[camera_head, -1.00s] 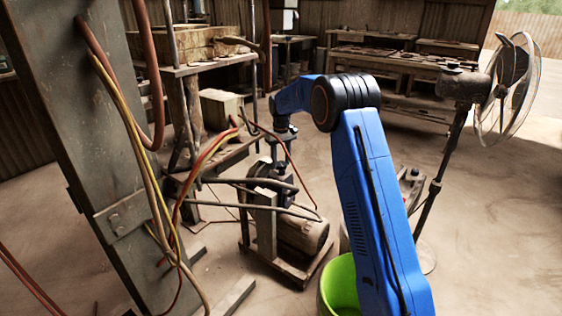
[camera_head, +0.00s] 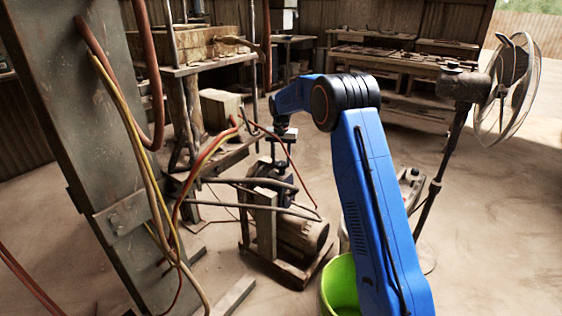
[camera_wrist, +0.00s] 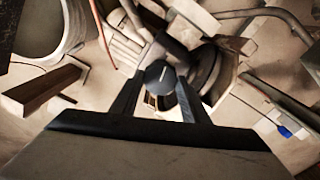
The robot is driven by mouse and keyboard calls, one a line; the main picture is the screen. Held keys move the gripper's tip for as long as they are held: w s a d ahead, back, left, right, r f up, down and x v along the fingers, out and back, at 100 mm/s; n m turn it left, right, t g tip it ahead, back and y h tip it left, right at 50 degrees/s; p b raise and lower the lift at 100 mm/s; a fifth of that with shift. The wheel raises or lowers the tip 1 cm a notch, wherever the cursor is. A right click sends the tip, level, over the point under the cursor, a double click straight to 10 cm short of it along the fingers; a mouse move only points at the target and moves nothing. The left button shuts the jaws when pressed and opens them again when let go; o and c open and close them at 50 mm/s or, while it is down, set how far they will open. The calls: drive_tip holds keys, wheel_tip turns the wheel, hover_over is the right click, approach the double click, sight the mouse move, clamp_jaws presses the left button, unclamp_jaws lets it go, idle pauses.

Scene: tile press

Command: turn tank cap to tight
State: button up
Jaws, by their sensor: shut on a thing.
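The tank cap (camera_wrist: 160,73) is a small dark, round knob with a pale line mark on top, seen in the wrist view. My gripper (camera_wrist: 158,84) has its two fingers on either side of the cap and is shut on it. In the head view my gripper (camera_head: 272,176) points down at the pump unit with its motor (camera_head: 302,232). The cap cannot be made out there behind the gripper and pipes. I cannot tell how tight the cap is.
A steel column (camera_head: 85,130) with hanging hoses (camera_head: 150,170) stands at the left. Pipes (camera_head: 250,190) run close around the gripper. A green bucket (camera_head: 340,285) and a standing fan (camera_head: 510,85) are at the right. Open floor lies at the right front.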

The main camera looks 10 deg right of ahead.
sight(281, 163)
drive_tip(key=shift+m, duration=1.5)
drive_tip(key=o, duration=1.1)
drive_tip(key=shift+c, duration=0.2)
wheel_tip(281, 163, up, 17)
drive_tip(key=shift+r, duration=0.2)
